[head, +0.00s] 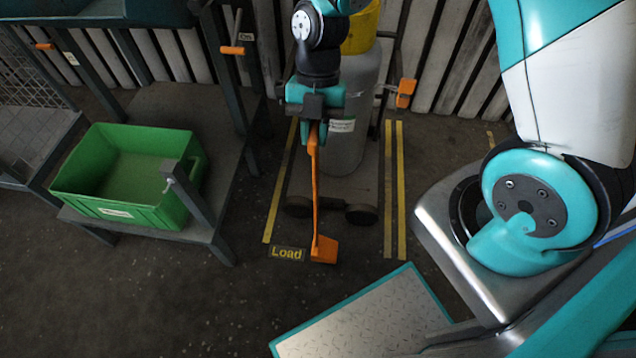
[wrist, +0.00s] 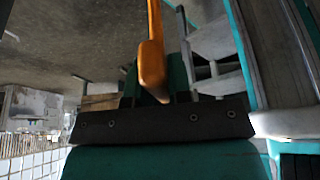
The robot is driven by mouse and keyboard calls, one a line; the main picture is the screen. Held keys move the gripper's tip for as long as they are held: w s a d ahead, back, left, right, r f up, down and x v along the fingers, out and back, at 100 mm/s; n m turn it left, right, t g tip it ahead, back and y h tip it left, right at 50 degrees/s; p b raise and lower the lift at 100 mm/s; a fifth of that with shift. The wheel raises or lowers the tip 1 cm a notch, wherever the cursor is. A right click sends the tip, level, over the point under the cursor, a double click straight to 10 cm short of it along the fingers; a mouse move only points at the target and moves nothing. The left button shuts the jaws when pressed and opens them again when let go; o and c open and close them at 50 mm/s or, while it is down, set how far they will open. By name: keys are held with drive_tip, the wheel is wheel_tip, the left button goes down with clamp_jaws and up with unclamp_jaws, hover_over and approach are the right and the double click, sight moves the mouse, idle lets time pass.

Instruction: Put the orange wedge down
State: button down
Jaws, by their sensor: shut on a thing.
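The orange wedge (head: 324,249) hangs at the lower end of a long, thin orange handle in the head view. My gripper (head: 313,128) points down and is shut on the top of that handle. The wedge block is low, close to the floor by the "Load" label; I cannot tell whether it touches the floor. In the wrist view the orange handle (wrist: 152,60) runs up and away from my gripper (wrist: 160,96); the wedge end is not visible there.
A grey gas cylinder (head: 357,120) stands on a wheeled cart behind the handle, between yellow floor lines (head: 395,190). A green crate (head: 110,210) sits on a low metal shelf at left. Another orange piece (head: 404,92) is on the cart's right side. Dark floor (head: 190,300) at front left is clear.

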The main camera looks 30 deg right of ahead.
sight(315, 173)
wheel_tip(315, 173, down, 13)
drive_tip(key=shift+r+b, duration=0.15)
drive_tip(key=shift+b, duration=0.65)
drive_tip(key=shift+f, duration=0.2)
drive_tip(key=c, duration=1)
unclamp_jaws()
drive_tip(key=shift+c, duration=0.2)
drive_tip(key=shift+r, duration=0.15)
